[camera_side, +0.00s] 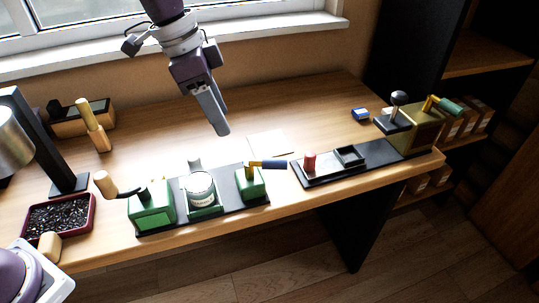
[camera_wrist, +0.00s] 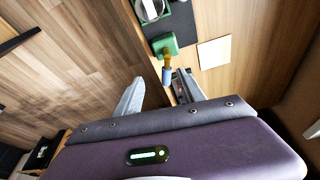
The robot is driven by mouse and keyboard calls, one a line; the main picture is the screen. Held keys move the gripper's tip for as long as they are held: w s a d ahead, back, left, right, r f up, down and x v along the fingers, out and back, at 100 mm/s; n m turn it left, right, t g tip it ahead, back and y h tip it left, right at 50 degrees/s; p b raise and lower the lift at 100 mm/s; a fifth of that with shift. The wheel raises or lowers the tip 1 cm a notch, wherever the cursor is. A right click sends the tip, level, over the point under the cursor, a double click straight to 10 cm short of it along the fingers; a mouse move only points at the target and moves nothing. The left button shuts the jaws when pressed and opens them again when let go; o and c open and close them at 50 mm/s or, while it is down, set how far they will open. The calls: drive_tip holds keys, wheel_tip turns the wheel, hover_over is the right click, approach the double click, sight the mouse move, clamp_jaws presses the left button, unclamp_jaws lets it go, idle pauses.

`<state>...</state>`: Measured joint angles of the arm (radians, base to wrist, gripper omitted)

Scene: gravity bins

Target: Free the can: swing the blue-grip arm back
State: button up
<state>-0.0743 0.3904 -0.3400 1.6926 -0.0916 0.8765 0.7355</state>
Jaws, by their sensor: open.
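The white can (camera_side: 200,188) stands upright in a green cradle between two green blocks on a dark base plate. The blue-grip arm (camera_side: 268,165) has a short yellow part on the right green block (camera_side: 250,184), and its blue grip points right, away from the can. My gripper (camera_side: 221,132) hangs above the table behind the can and the right block, touching nothing. In the wrist view, my gripper (camera_wrist: 160,86) is open and empty, with the blue-grip arm (camera_wrist: 167,76) beyond its spread fingers. The can (camera_wrist: 151,9) is partly cut off at the top there.
A cream-grip arm (camera_side: 108,184) points left from the left green block (camera_side: 152,209). Right of the blue grip, a dark tray (camera_side: 335,172) carries a red cylinder (camera_side: 309,161). A lever with a ball knob (camera_side: 399,98) stands farther right. The table behind the base is mostly clear.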

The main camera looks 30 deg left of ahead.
drive_tip(key=w+d+f, duration=0.1)
drive_tip(key=w+f, duration=0.1)
drive_tip(key=w+d+f+m+h, duration=0.1)
drive_tip(key=w+d+f, duration=0.1)
drive_tip(key=w+d+f+m+g+h, duration=0.1)
drive_tip(key=w+f, duration=0.1)
drive_tip(key=shift+d+f, duration=0.15)
drive_tip(key=shift+f, duration=0.15)
drive_tip(key=x, duration=0.7)
drive_tip(key=shift+d+f, duration=0.1)
drive_tip(key=shift+f, duration=0.1)
drive_tip(key=shift+c, duration=0.5)
clamp_jaws()
drive_tip(key=shift+r, duration=0.1)
